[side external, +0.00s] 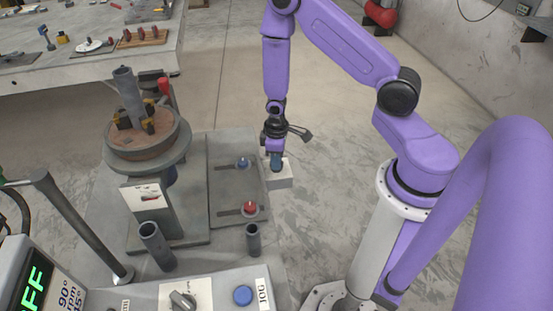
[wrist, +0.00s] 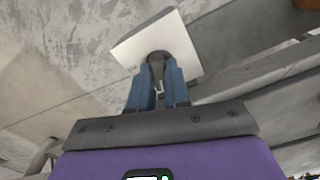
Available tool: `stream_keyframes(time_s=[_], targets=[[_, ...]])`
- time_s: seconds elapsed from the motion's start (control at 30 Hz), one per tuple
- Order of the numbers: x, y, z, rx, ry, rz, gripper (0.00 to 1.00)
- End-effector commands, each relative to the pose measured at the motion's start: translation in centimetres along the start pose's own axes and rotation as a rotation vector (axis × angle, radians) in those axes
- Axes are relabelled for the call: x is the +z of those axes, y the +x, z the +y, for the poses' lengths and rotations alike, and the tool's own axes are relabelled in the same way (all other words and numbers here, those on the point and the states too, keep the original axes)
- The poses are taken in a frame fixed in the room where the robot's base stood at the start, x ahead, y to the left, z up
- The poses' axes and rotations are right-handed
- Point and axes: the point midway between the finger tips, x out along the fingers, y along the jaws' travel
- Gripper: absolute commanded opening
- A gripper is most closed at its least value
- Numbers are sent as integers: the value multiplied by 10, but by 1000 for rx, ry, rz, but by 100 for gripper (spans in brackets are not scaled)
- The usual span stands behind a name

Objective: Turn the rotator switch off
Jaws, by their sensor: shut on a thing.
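A small white box (side external: 280,179) stands at the right edge of the grey base, and its white face (wrist: 185,40) shows in the wrist view. A dark knob (wrist: 157,58) is on that face. My gripper (side external: 276,163) is at the box, with its blue fingers (wrist: 157,88) closed around the dark knob. The fingers hide part of the knob, so its turned position cannot be told. No label on this box is readable.
A round turntable (side external: 148,150) holds an upright tube (side external: 127,95). A blue button (side external: 243,163) and a red button (side external: 249,208) sit left of my gripper. The front panel has a grey knob (side external: 182,299) and a blue JOG button (side external: 243,295). A display (side external: 35,285) shows green "FF".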

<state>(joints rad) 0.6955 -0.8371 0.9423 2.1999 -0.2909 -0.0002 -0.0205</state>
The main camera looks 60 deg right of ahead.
Motion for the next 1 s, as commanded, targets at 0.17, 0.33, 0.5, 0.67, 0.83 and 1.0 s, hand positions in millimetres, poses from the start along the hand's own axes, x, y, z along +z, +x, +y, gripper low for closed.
stream_keyframes(time_s=[0.17, 0.33, 0.5, 0.67, 0.83, 1.0], targets=[[-1, 0, 0, 1, -138, 1, 0], [-1, 0, 0, 1, -239, 2, 0], [-1, 0, 0, 1, -306, 2, 0], [-1, 0, 0, 1, -337, 2, 0], [-1, 0, 0, 1, -351, 2, 0], [-1, 0, 0, 1, -352, 2, 0]])
